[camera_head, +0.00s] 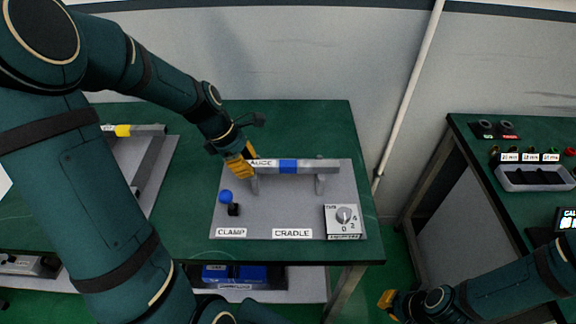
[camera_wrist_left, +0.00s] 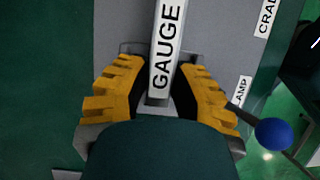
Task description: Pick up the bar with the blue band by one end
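The bar with the blue band (camera_head: 310,166) is a light grey bar labelled GAUGE, lying level across two upright supports of the cradle (camera_head: 270,215). Its blue band (camera_head: 288,166) is near the middle. My left gripper (camera_head: 245,168) is at the bar's left end and hides it in the head view. In the left wrist view the bar (camera_wrist_left: 168,50) runs between the yellow fingers of my left gripper (camera_wrist_left: 160,85), with dark gaps on both sides. My right gripper (camera_head: 390,302) hangs low at the bottom right, away from the bar; its finger opening is unclear.
A blue-knobbed clamp lever (camera_head: 226,197) stands just front-left of the bar; its knob also shows in the left wrist view (camera_wrist_left: 273,134). A dial box (camera_head: 344,219) sits at the front right. Another bar with a yellow band (camera_head: 123,131) lies on the left. A tray table stands right.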

